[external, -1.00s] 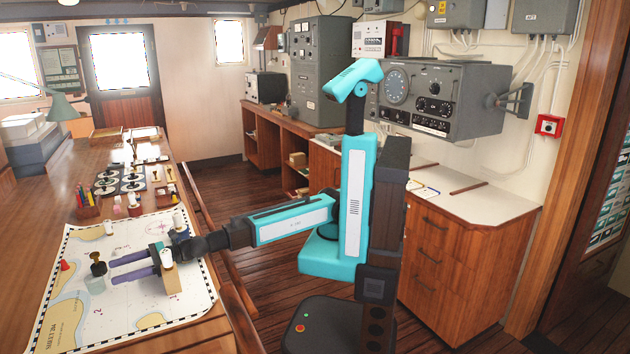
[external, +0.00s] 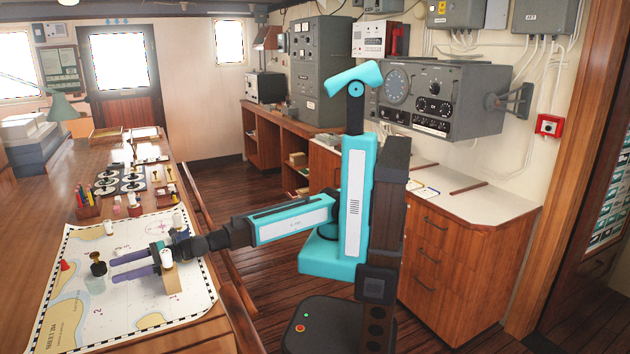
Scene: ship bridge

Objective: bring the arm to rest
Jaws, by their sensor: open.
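My gripper (external: 134,268) is at the end of my arm, low over the chart (external: 75,310) on the long wooden table. Its two purple fingers are apart and point left. A black stamp-like piece with a gold top (external: 97,264) stands just left of the fingertips, and I see nothing held between the fingers. A wooden block (external: 172,281) with a white piece (external: 167,258) stands close beside the near finger. I cannot tell whether they touch.
A red piece (external: 64,265) and a white piece (external: 108,227) stand on the chart. A pencil holder (external: 87,208) and a tray of round discs (external: 121,180) lie farther back. The cabinet (external: 460,250) stands on my right.

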